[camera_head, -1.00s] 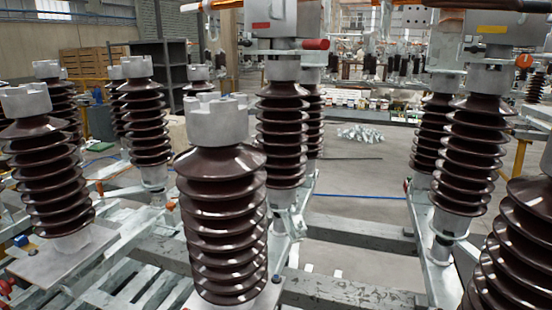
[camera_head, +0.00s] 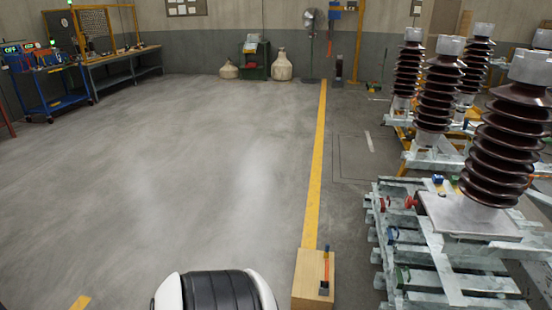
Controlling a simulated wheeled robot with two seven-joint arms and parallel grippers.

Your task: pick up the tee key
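I cannot make out a tee key for certain. A small upright tool with an orange and blue shaft (camera_head: 326,263) and a dark foot stands on a wooden box (camera_head: 308,278) at the bottom, right of centre. It is too small to tell whether it is the tee key. Small items too small to name lie on a blue tool cart (camera_head: 50,88) at the far left. Neither of my grippers is in view.
Brown ribbed insulators (camera_head: 437,92) stand on metal frames (camera_head: 440,278) along the right. A workbench (camera_head: 125,57) stands at the back left. A green cart (camera_head: 254,62) and a fan (camera_head: 310,45) are by the far wall. The grey floor left of the yellow line (camera_head: 317,150) is clear.

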